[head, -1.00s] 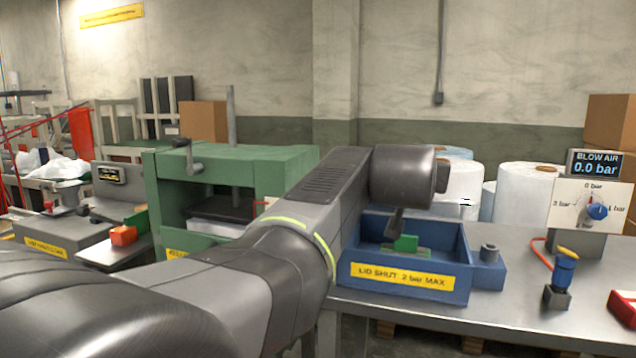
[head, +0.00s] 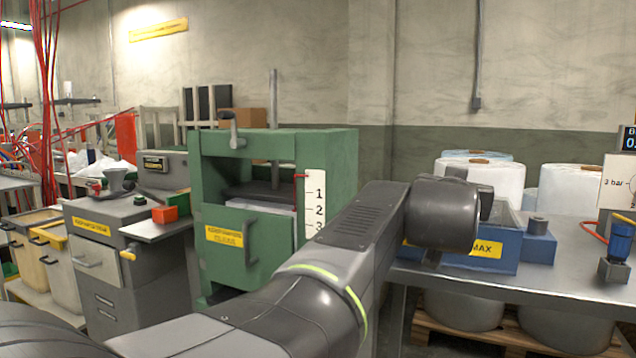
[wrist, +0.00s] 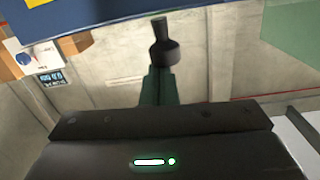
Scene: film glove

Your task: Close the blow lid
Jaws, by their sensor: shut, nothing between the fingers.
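The blue box (head: 507,262) with the yellow lid label (head: 480,250) stands on the steel bench in the head view. My wrist covers its left part and much of its top, so I cannot tell how its lid stands.
A green press (head: 235,180) stands left of the bench (head: 560,275). A blue-topped fitting (head: 620,240) and the air panel (head: 617,185) are at the right. White rolls (head: 565,190) stand behind. The bench front right of the box is clear.

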